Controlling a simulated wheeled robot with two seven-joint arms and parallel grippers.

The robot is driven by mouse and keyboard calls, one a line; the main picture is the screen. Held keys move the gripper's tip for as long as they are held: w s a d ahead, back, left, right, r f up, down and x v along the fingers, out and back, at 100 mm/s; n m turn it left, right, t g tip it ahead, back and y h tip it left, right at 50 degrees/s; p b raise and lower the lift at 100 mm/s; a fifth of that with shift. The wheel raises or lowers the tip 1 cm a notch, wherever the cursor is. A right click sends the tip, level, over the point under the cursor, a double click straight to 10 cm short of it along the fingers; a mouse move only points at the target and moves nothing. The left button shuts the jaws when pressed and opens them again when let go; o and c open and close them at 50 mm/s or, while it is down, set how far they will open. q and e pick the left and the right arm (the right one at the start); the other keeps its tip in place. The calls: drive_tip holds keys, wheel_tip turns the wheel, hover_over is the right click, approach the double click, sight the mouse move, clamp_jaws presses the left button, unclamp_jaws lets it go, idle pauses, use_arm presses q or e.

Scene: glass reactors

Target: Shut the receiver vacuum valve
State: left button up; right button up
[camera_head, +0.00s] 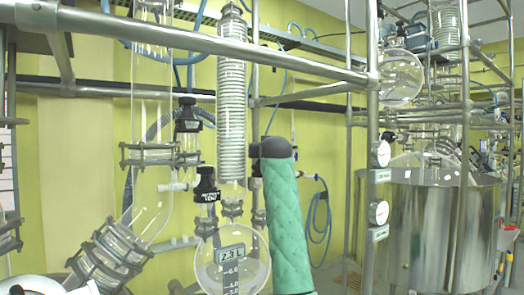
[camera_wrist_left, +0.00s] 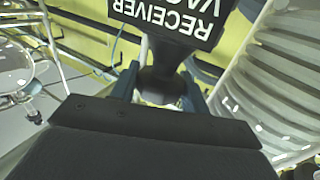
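The receiver vacuum valve shows in the left wrist view as a black knob (camera_wrist_left: 160,85) beside a black plate (camera_wrist_left: 168,20) with upside-down white lettering, "RECEIVER VA…", cut off by the frame edge. My left gripper (camera_wrist_left: 160,92) has one dark finger on each side of the knob. The fingers look very close to it, but whether they press on it is not clear. In the head view the valve and this gripper are not clearly visible; a green quilted sleeve with a dark top, apparently my arm, covers the area right of the coil condenser. My right gripper is not in view.
Metal rails (camera_head: 215,45) cross in front. A steel vessel (camera_head: 430,225) stands at right.

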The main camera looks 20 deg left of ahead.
use_arm(q)
drive_tip(key=shift+o, duration=1.2)
drive_tip(key=shift+r+n+g+y+p, duration=0.1)
drive_tip(key=shift+n+g+y+p, duration=0.25)
drive_tip(key=shift+y, duration=0.25)
drive_tip(key=shift+n+g+y, duration=0.45)
drive_tip(key=shift+n+y, duration=0.2)
drive_tip(key=shift+y, duration=0.05)
drive_tip(key=n+g+y+p, duration=0.1)
drive_tip(key=n+g+y, duration=0.3)
drive_tip(key=g, duration=0.1)
drive_tip(key=shift+n+g+y+p, duration=0.5)
drive_tip(key=shift+n+g+y, duration=0.6)
drive_tip(key=shift+g, duration=0.4)
drive_tip(key=shift+c, duration=0.4)
